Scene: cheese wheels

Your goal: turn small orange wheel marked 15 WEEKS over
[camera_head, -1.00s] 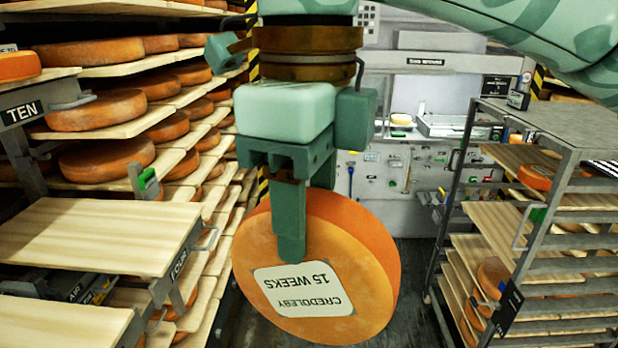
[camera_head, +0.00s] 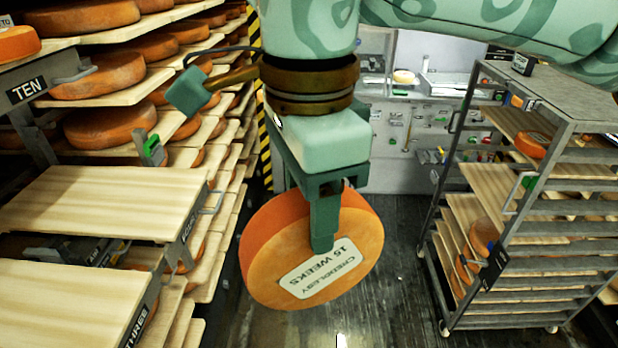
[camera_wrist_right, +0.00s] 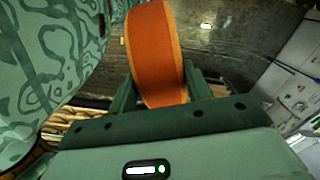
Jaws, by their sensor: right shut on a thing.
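The small orange wheel (camera_head: 356,238) hangs in the air in front of me, standing on edge with a slight tilt. Its label, 15 WEEKS, faces my head camera and reads upside down. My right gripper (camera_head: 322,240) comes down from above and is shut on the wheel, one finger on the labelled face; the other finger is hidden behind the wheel. In the right wrist view the wheel's orange rim (camera_wrist_right: 155,52) stands between the two fingers. My left gripper is not in view.
A pulled-out empty board (camera_head: 100,215) is at the left, with another empty board (camera_head: 60,305) below it, marked THREE. Shelves of larger wheels (camera_head: 110,125) fill the left side. A metal rack (camera_head: 560,100) stands at the right. Dark floor (camera_head: 405,290) lies open between.

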